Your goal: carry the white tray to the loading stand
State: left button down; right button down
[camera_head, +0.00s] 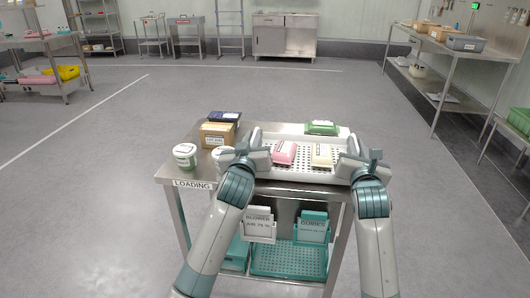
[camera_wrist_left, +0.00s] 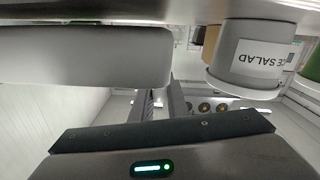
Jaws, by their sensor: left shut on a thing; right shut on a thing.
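The white tray (camera_head: 303,157) is over the top of the loading stand (camera_head: 205,173), which has a LOADING label on its front left edge. I cannot tell for sure whether the tray rests on the top or is just above it. My left gripper (camera_head: 254,158) is shut on the tray's left end. My right gripper (camera_head: 358,157) is shut on its right end. The grippers hide parts of both ends.
A white tub with a green label (camera_head: 185,155), a cardboard box (camera_head: 217,135) and a dark blue box (camera_head: 225,118) stand left of the tray. A salad tub (camera_wrist_left: 250,60) is close to my left gripper. Floor behind is clear.

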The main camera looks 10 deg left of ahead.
pick_arm(q)
jog(key=shift+d+f+b, duration=0.1)
jog(key=shift+f+b, duration=0.25)
jog(key=shift+f, duration=0.05)
pick_arm(e)
jog(key=shift+a+f, duration=0.1)
jog(key=shift+f, duration=0.3)
pick_arm(q)
jog(key=c, duration=1.7)
grip_release()
pick_arm(e)
jog(key=c, duration=1.7)
grip_release()
pick_arm(q)
jog(key=shift+s, duration=0.1)
pick_arm(e)
jog(key=shift+s, duration=0.1)
pick_arm(q)
jog(key=shift+s, duration=0.45)
jog(key=s, duration=1.1)
pick_arm(e)
jog(key=s, duration=1.2)
